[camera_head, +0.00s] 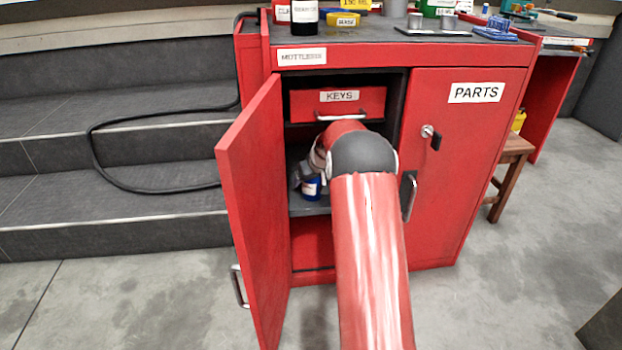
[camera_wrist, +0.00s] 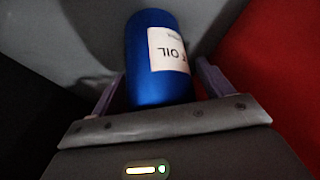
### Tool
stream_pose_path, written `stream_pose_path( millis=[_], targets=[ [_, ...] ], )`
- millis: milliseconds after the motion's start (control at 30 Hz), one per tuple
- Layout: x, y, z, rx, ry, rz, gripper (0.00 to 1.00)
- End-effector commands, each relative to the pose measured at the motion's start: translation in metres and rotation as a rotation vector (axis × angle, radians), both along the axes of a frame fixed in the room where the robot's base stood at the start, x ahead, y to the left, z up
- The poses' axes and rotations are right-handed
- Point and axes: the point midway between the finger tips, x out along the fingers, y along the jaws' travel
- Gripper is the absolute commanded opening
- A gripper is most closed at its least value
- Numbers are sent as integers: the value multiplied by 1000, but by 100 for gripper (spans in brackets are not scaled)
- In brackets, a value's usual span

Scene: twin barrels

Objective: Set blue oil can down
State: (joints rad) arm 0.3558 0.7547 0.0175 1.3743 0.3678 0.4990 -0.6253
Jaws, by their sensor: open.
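The blue oil can (camera_head: 312,187) stands on the grey shelf (camera_head: 318,206) inside the open left compartment of the red cabinet. In the wrist view the blue can (camera_wrist: 150,84), with a white label reading "OIL", lies between the two fingers of my gripper (camera_wrist: 160,88). The fingers are apart, one on each side of the can. My gripper in the head view (camera_head: 308,180) is inside the compartment at the can, partly hidden by my own arm. Whether a finger touches the can is not clear.
The red cabinet door (camera_head: 254,215) stands open on the left. The "KEYS" drawer (camera_head: 338,101) is above the shelf, and the "PARTS" door (camera_head: 466,165) is shut on the right. Cans and bottles stand on the cabinet top (camera_head: 400,52). A black hose (camera_head: 130,186) lies over the steps.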

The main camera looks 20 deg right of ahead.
Motion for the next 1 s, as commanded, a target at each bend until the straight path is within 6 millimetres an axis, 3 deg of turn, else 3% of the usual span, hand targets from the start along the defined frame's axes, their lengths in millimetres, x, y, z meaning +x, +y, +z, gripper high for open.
stream_pose_path(
  millis=[600,1000],
  targets=[
    [-57,-1,92,-1,-1,-1,79],
    [-65,0,103,0,0,0,79]
  ],
)
